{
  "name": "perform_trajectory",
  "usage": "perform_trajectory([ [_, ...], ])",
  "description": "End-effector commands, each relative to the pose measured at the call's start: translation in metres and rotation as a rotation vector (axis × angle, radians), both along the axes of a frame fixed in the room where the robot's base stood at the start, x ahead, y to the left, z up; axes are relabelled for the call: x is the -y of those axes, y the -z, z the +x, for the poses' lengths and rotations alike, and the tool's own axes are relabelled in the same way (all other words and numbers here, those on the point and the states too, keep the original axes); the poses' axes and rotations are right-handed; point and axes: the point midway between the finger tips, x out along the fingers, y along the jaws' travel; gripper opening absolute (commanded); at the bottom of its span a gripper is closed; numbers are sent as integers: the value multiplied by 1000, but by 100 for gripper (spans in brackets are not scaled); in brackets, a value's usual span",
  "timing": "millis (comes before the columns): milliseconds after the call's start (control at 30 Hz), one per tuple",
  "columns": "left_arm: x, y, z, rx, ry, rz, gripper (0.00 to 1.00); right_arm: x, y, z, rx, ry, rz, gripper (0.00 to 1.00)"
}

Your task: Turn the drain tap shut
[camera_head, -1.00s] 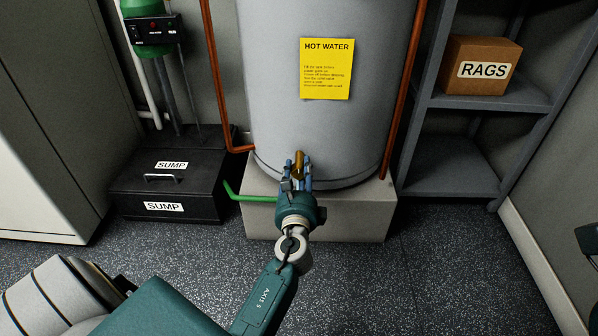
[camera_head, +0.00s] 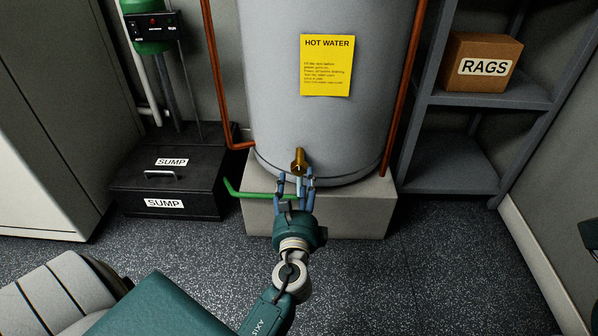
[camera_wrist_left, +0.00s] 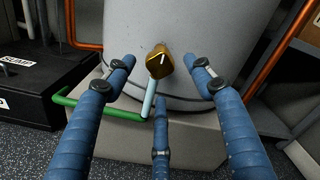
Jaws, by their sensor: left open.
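The brass drain tap (camera_head: 299,162) sticks out low on the front of the grey hot water tank (camera_head: 330,125). It also shows in the left wrist view (camera_wrist_left: 159,66), with a short white mark on its face. A light blue bar (camera_wrist_left: 149,97) hangs down from just below the brass part, slightly tilted, its lower end near the green pipe. My left gripper (camera_head: 296,180) is open and empty in front of and below the tap. Its blue fingers are spread on both sides of the tap in the wrist view, apart from it. My right gripper is not seen.
The tank stands on a pale block (camera_head: 345,220). A green pipe (camera_head: 252,195) runs at the left of the tap, by the black sump box (camera_head: 200,185). Copper pipes flank the tank. A shelf with a rags box (camera_head: 480,62) stands right. Floor in front is clear.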

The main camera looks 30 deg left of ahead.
Motion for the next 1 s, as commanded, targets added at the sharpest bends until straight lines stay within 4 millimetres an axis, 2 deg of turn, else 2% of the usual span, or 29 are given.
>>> perform_trajectory([
  [133,15,1,-25,-1,1,-2,54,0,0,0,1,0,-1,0],
  [333,26,0,-42,0,1,-1,54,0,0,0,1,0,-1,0],
  [900,27,0,-44,1,0,-2,54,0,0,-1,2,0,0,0],
  [1000,34,-4,-41,17,28,-32,54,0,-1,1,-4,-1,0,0],
])
